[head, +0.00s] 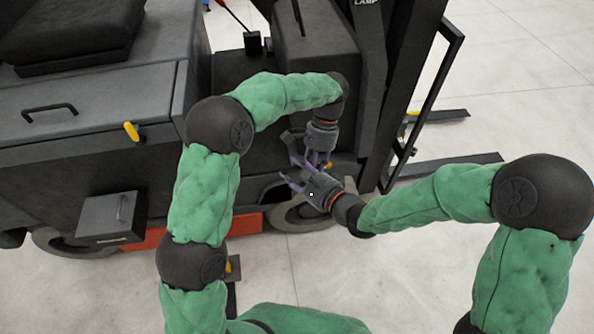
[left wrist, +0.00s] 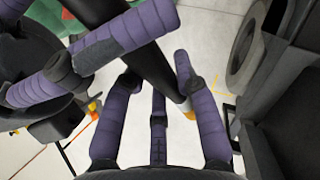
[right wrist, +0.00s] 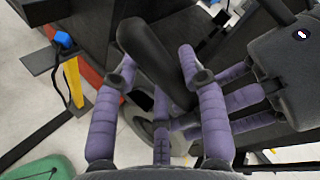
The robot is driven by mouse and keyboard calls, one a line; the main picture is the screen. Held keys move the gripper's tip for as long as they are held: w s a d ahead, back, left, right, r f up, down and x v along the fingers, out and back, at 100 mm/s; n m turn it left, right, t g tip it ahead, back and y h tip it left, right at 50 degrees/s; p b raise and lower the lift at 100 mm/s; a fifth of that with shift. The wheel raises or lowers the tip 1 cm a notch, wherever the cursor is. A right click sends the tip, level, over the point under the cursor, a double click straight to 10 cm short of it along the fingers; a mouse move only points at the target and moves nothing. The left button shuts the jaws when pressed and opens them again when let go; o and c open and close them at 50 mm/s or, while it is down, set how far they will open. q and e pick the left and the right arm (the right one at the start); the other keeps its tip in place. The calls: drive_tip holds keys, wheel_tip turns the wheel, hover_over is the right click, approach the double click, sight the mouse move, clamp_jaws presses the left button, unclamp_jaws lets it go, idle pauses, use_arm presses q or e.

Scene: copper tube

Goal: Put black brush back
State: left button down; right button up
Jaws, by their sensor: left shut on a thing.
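A thick black bar, which looks like the black brush (right wrist: 150,60), runs between the two grippers; it also shows in the left wrist view (left wrist: 150,65). In that view an orange bit shows at its lower end. My left gripper (head: 312,160) points down beside the forklift and is shut on the brush. My right gripper (head: 295,180) reaches in from the right, its purple fingers close to the left ones. In the right wrist view its fingers are spread on either side of the brush. Whether they touch it is unclear. The brush is mostly hidden in the head view.
The dark forklift body (head: 90,110) fills the left and back. Its mast (head: 395,85) stands just right of the grippers, and a wheel (head: 300,215) is below them. A dark box (head: 110,217) sticks out at the left. The pale floor at the right is mostly clear.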

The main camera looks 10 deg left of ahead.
clamp_jaws()
use_arm(q)
drive_tip(key=c, duration=0.9)
unclamp_jaws()
